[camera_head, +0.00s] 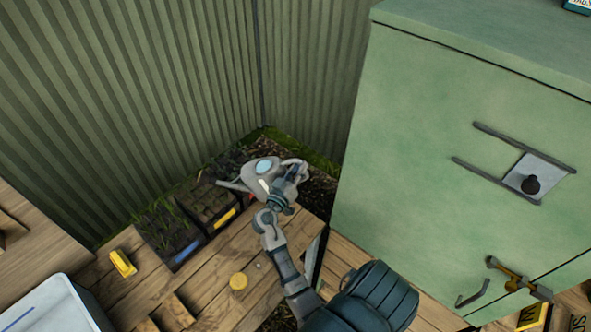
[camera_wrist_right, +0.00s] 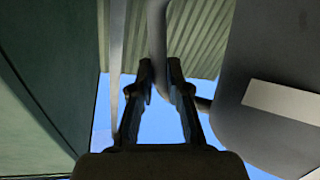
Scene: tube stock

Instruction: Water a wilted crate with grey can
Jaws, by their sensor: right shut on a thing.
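A grey watering can (camera_head: 262,172) is held by my right gripper (camera_head: 289,186) in the head view. Its spout points left over the dark crates. In the right wrist view the fingers (camera_wrist_right: 162,75) close around the can's handle (camera_wrist_right: 157,45), and the can's body (camera_wrist_right: 270,100) with a pale label fills the right side. Crates of soil and plants stand in a row by the corrugated wall: one with a blue tag (camera_head: 172,240) and one with a yellow tag (camera_head: 213,208). Which plants are wilted is hard to tell. My left gripper is not in view.
A large green cabinet (camera_head: 450,130) stands close on the right. A white bin (camera_head: 50,305) is at the lower left.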

